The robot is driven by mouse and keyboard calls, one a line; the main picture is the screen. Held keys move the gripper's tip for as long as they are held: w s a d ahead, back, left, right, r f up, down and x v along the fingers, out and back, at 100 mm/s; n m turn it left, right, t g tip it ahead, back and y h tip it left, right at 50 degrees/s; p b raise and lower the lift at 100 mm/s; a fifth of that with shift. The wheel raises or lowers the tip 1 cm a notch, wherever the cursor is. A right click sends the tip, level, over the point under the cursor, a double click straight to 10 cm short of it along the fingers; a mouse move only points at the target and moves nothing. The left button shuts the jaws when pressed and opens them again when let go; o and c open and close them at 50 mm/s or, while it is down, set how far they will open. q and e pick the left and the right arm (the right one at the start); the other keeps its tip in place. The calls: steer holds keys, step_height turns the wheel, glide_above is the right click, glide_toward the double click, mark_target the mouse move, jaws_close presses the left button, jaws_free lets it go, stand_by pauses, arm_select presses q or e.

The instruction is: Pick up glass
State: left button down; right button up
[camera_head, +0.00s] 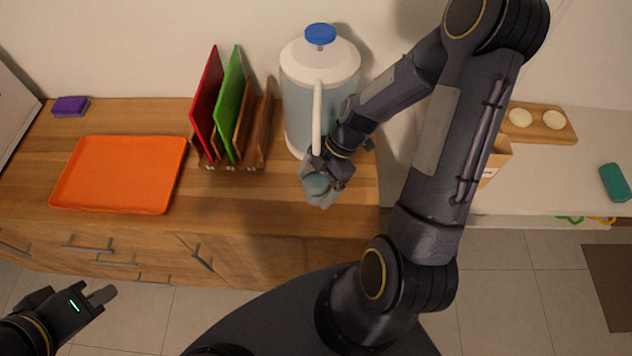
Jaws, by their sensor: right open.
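A small translucent bluish glass (317,185) is at the front edge of the wooden counter, just in front of the water dispenser, and partly hidden by my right gripper. My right gripper (322,180) is open and right at the glass, with its fingers around or beside it; I cannot tell whether they touch it. My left gripper (84,299) is at the lower left over the floor, well away from the counter top. I see no object in it, and its finger gap is not clear.
The tall water dispenser (297,108) with a blue cap stands behind my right gripper. A rack (240,162) with red and green boards and an orange tray (122,172) are left of it. A purple sponge (70,105) lies far left. A wooden holder (541,126) is on the right counter.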

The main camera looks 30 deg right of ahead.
steer(key=shift+c, duration=0.2)
steer(key=c, duration=1.2)
steer(key=shift+c, duration=0.7)
steer(key=shift+r, duration=0.1)
